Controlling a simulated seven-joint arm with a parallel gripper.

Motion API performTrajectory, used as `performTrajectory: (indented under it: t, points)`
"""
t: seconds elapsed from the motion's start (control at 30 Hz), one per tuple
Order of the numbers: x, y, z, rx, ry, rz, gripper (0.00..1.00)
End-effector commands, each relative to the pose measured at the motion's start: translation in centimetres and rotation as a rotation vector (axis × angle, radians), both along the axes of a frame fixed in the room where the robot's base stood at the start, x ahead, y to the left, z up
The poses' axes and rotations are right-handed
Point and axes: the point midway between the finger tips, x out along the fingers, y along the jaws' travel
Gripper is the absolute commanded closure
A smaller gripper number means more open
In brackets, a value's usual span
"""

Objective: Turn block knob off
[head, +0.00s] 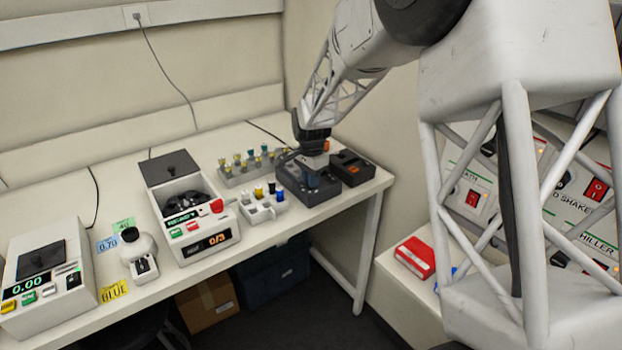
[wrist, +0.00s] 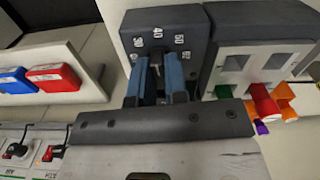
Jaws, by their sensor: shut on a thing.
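The dark block (head: 290,183) stands near the right end of the bench in the head view. In the wrist view the block (wrist: 205,22) has a dial marked with 40, 50 and other labels partly turned or unclear. Its dark knob (wrist: 157,62) sits below the 40 mark. My gripper (wrist: 156,72) has its two blue fingers shut on the knob, one on each side. In the head view my gripper (head: 312,180) points down at the block's front. Part of the knob is hidden by the fingers, so its exact pointing direction is unclear.
A white rack with coloured caps (head: 262,208) stands just left of the block. A tube rack (head: 248,172) is behind it. A small dark unit (head: 351,167) is to the right. A centrifuge (head: 200,235) stands further left. A red box (head: 415,255) lies on the side bench.

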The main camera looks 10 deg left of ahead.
Motion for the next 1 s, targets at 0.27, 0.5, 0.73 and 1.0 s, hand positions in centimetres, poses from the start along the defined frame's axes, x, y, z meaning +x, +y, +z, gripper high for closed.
performTrajectory:
  t: [0.27,0.5,0.73,1.0]
  points:
    - [-0.02,-0.01,0.01,0.000,0.000,0.195,1.00]
    - [-0.03,-0.02,0.01,0.000,0.000,0.418,1.00]
    - [0.00,0.00,0.07,0.000,0.000,0.637,1.00]
    - [-0.01,-0.01,0.03,0.000,0.000,0.894,1.00]
